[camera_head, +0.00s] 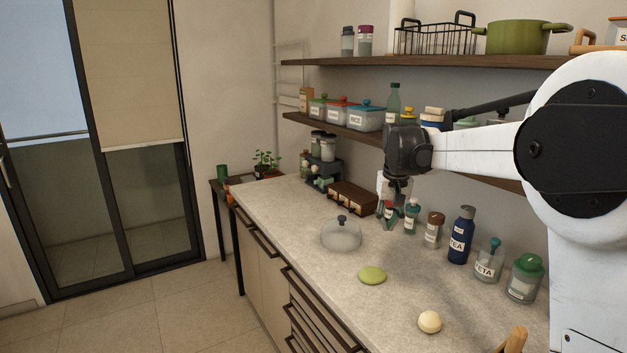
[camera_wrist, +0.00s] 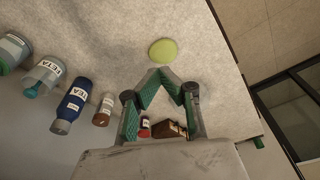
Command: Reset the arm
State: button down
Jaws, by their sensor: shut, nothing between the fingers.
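My gripper (camera_head: 389,212) hangs from my white arm at the back of the counter, pointing down near the small bottles. In the wrist view the fingertips (camera_wrist: 168,76) meet in a point with nothing held between them. In the head view the fingers overlap small bottles behind them and are hard to make out. I cannot tell whether they touch anything there.
The grey counter (camera_head: 300,270) holds a glass lid (camera_head: 341,234), a green disc (camera_head: 372,275), and a cream ball (camera_head: 430,321). Along the wall stand a brown box (camera_head: 352,197), a blue TEA bottle (camera_head: 461,236) and jars. Loaded shelves (camera_head: 430,62) hang above.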

jog(key=s+r+t, duration=0.1)
jog(key=s+r, duration=0.3)
jog(key=s, duration=0.8)
jog(key=s+f+t+b, duration=0.1)
jog(key=s+f, duration=0.4)
jog(key=s, duration=0.8)
jog(key=s+f+t+b, duration=0.2)
jog(key=s+f, duration=0.3)
jog(key=s, duration=0.9)
jog(key=shift+s+f+t, duration=0.15)
jog(key=shift+s+t, duration=0.1)
jog(key=shift+t, duration=0.35)
jog(key=shift+d, duration=0.1)
